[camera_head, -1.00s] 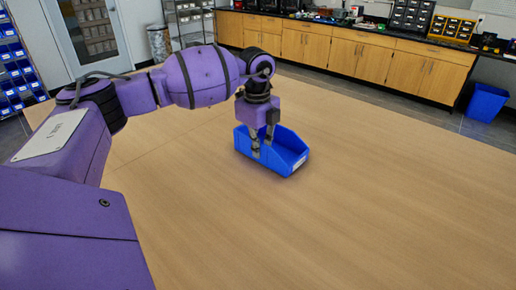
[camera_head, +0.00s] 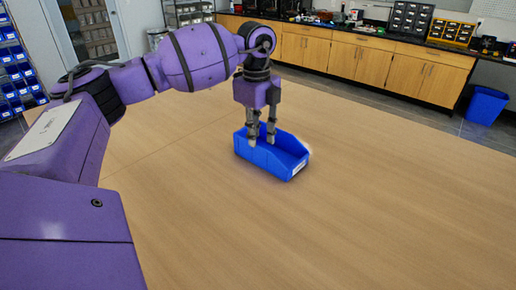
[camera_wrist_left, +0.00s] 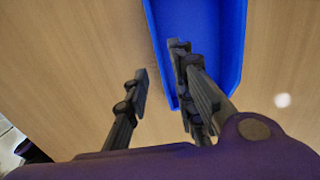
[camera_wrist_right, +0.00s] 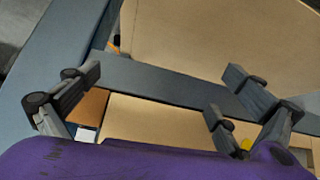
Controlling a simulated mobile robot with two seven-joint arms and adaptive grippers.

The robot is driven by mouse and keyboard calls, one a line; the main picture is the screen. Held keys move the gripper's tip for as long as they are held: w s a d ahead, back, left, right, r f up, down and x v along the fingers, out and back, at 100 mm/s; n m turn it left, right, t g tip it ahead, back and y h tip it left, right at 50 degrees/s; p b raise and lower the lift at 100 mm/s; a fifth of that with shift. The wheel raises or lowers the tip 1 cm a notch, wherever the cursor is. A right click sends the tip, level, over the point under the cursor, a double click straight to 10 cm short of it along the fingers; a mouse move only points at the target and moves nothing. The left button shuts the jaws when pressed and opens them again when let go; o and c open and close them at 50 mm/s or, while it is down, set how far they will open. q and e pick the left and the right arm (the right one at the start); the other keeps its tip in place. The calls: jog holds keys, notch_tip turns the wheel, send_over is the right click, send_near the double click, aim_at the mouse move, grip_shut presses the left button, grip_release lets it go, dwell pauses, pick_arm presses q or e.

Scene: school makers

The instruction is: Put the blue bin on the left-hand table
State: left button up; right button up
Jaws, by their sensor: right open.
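The blue bin (camera_head: 265,160) sits upright on the wood-topped table (camera_head: 330,230) in the head view. My left gripper (camera_head: 262,142) points down at the bin's near-left side wall. In the left wrist view, the left gripper (camera_wrist_left: 160,60) is open: one finger is outside the bin (camera_wrist_left: 215,40) over the tabletop, the others are over the bin's side. No firm grip on the wall shows. My right gripper (camera_wrist_right: 158,82) is open and empty in the right wrist view and out of the head view. Only one tabletop shows in the head view.
The tabletop around the bin is clear. Wooden cabinets (camera_head: 355,58) with a cluttered counter stand along the back. A blue waste bin (camera_head: 486,104) stands on the floor at right. Brown panels and a grey bar (camera_wrist_right: 160,82) lie beyond my right gripper.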

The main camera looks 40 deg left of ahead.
pick_arm(q)
notch_tip(320, 180, up, 6)
jog(key=shift+f, duration=0.1)
jog(key=shift+s+f, duration=0.1)
dwell(0.6)
